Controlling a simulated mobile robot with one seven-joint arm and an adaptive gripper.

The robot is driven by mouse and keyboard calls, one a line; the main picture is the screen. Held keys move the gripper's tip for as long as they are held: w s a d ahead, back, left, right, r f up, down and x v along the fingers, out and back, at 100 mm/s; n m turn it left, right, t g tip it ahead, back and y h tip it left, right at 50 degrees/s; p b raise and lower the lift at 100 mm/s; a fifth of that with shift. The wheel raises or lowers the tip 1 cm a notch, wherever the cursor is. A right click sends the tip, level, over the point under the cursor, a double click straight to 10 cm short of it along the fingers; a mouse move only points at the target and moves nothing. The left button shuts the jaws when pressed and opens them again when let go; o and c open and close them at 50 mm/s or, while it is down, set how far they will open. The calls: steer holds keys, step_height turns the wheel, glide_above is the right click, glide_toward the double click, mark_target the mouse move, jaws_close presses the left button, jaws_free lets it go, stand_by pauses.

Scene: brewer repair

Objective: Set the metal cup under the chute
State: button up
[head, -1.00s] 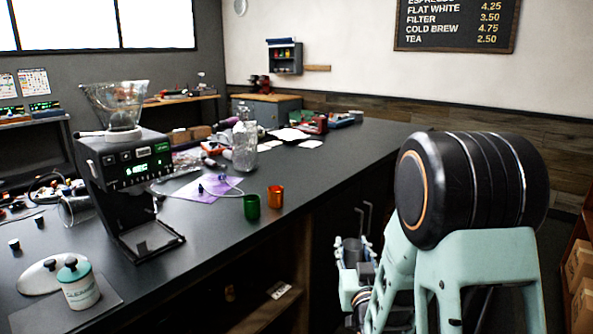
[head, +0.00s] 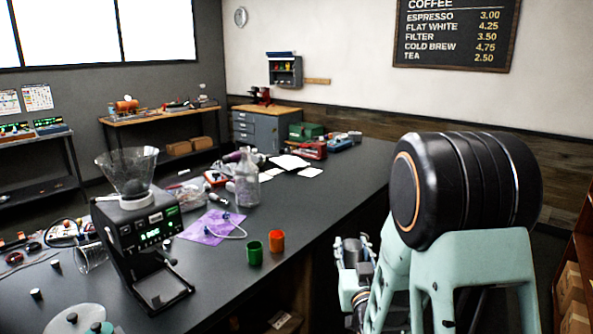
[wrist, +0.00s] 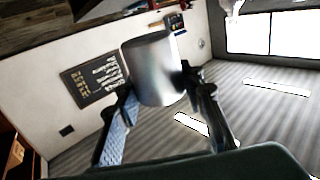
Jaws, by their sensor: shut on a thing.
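The metal cup (wrist: 153,70) is a plain silver cylinder held between the fingers of my gripper (wrist: 158,98) in the wrist view. In the head view my gripper (head: 352,262) is low beside the counter's right edge, partly behind my arm, with the cup (head: 351,245) between its fingers. The black coffee grinder (head: 146,245) stands on the counter at the left, with a clear hopper on top. Its chute (head: 165,250) is on the front, above a small base tray (head: 163,287). The tray looks empty. My gripper is well to the right of the grinder.
A green cup (head: 255,253) and an orange cup (head: 277,241) stand near the counter's (head: 228,285) edge, between the grinder and my gripper. A lidded jar stands at lower left.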

steer(key=shift+r+p, duration=1.25)
steer(key=shift+r, duration=0.65)
steer(key=shift+f, duration=0.1)
